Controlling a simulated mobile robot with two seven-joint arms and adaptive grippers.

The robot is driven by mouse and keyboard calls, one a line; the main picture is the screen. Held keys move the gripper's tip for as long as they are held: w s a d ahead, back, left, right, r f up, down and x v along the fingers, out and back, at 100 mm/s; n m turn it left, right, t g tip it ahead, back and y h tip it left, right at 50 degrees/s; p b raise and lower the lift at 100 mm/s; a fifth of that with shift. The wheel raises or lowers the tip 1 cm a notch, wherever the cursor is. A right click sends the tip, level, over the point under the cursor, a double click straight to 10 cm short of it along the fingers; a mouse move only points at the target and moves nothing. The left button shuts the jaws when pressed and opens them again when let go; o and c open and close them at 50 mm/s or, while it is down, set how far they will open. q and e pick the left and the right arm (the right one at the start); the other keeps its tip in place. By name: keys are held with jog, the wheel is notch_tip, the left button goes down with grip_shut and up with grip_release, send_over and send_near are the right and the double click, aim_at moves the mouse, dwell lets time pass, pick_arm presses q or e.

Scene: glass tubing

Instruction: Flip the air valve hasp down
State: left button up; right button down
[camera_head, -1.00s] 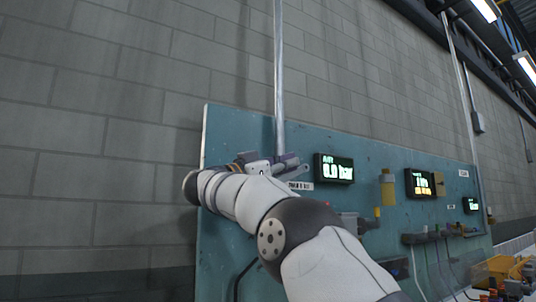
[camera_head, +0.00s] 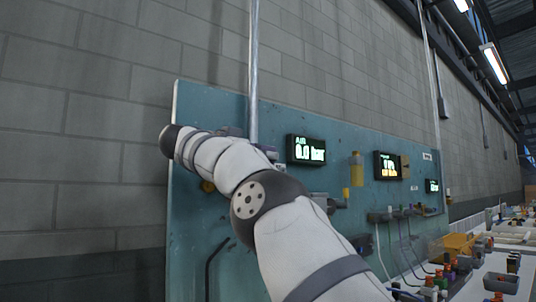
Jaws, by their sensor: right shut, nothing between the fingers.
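My right arm reaches up from the bottom right across the teal panel (camera_head: 345,150). Its wrist is at the panel's upper left. My right gripper (camera_head: 268,152) shows only as small grey parts past the wrist, near the vertical metal pipe; it is shut and empty. The air display (camera_head: 306,150) just right of it reads 0.0 bar. A small yellow-brass fitting (camera_head: 207,185) shows under the forearm. The air valve hasp cannot be made out; my arm covers that part of the panel. My left gripper is not in view.
A vertical metal pipe (camera_head: 254,70) runs down the block wall to the panel. More displays (camera_head: 387,166) and a yellow fitting (camera_head: 357,168) sit to the right. A bench (camera_head: 480,285) with several small parts and a yellow bin (camera_head: 458,243) is at lower right.

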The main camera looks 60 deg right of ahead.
dwell(0.3)
jog(key=v, duration=0.7)
jog(key=shift+a, duration=0.25)
jog(key=shift+w, duration=0.1)
